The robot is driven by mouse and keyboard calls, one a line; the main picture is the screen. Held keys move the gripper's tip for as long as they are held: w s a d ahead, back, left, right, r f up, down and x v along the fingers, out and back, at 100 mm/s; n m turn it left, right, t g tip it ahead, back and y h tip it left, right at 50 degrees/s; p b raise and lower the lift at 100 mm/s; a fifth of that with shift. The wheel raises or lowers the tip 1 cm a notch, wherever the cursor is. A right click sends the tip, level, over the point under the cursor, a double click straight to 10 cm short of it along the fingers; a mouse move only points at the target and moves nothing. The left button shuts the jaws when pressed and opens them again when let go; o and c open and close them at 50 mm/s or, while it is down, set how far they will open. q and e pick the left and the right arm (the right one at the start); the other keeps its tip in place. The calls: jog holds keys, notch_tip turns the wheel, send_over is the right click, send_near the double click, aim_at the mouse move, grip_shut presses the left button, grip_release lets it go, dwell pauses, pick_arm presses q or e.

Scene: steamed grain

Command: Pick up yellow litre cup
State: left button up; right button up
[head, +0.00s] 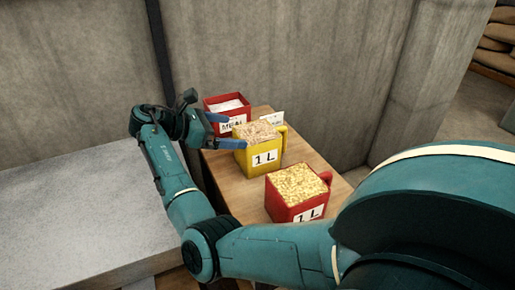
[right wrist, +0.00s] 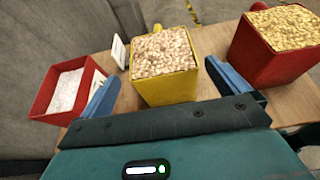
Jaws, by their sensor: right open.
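The yellow litre cup (head: 243,160) stands upright on the wooden table, filled with pale grain and labelled "1 L". Its handle is on the right in the head view. My right gripper (head: 222,131) is open at the cup's left side. In the right wrist view, the yellow cup (right wrist: 165,88) appears between the two blue fingers of the right gripper (right wrist: 161,72), with visible gaps on both sides. One finger overlaps the cup's upper left edge in the head view; I cannot tell whether it touches. My left gripper is not in view.
A red 1 L cup (head: 283,208) of yellow grain stands nearer on the wooden table (head: 222,172). A red box (head: 212,103) with white contents and a small white card (head: 272,118) stand farther back. A grey slab (head: 75,215) lies left; concrete walls (head: 290,60) rise behind.

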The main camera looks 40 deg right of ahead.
send_near(273, 133)
jog(key=x, duration=0.5)
jog(key=shift+d+f+p, duration=0.15)
jog(key=shift+p, duration=0.25)
jog(key=shift+c, duration=0.2)
jog(key=c, duration=1.5)
